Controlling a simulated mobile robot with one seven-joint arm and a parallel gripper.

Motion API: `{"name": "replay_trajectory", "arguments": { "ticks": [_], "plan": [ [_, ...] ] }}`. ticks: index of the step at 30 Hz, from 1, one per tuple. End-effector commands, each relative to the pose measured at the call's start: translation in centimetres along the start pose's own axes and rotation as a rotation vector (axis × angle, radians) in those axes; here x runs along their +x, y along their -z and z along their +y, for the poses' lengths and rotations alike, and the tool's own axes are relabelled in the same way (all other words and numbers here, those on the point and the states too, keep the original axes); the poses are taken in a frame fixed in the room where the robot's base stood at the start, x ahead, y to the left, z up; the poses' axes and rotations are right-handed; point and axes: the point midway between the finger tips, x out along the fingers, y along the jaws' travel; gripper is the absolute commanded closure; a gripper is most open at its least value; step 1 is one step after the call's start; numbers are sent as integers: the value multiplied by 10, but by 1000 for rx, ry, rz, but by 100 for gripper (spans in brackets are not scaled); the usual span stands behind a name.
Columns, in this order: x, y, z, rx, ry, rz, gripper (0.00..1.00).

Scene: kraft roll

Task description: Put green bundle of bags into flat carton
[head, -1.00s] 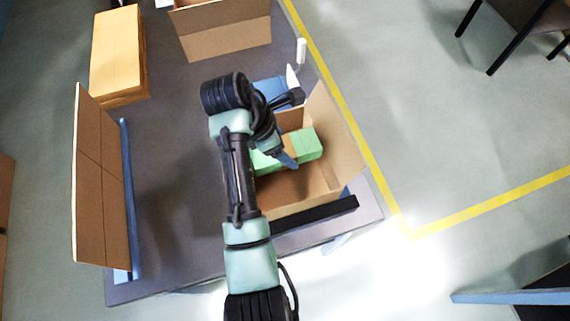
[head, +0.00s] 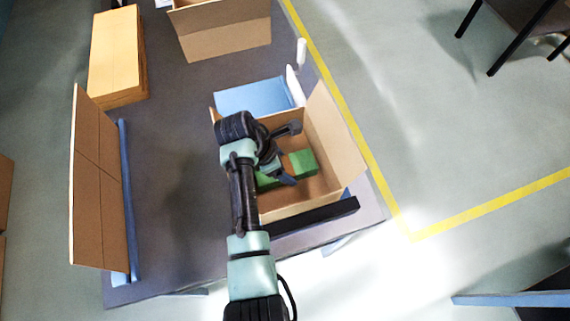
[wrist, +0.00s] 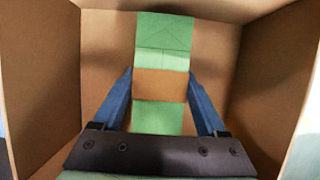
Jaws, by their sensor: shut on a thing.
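The green bundle of bags (head: 303,163) has a brown band (wrist: 160,85) around its middle. It is inside an open brown carton (head: 335,140), below the rim. My gripper (head: 281,176) reaches down into this carton and is shut on the bundle at the band. In the wrist view the blue fingers (wrist: 160,76) lie on both sides of the band, with carton walls around. My arm hides part of the bundle and the carton's left side. I cannot tell whether the bundle touches the carton floor.
A blue pack (head: 255,96) and a white upright piece (head: 295,86) are just behind the carton. A black bar (head: 315,216) lies along its front. Another open carton (head: 225,35), a yellowish stack (head: 116,52) and an upright brown panel (head: 98,180) stand on the dark table (head: 175,190).

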Motion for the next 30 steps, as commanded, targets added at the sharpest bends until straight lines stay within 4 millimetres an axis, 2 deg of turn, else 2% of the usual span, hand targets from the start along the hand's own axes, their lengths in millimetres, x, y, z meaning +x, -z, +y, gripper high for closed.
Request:
{"name": "replay_trajectory", "arguments": {
  "ticks": [1,5,14,17,30],
  "plan": [
    [1,0,0,0,0,0,22],
    [1,0,0,0,0,0,0],
    [-3,-1,0,0,0,0,0],
    [-15,-1,1,0,-3,-1,0],
    [-102,-1,1,0,-3,0,0]
  ]
}}
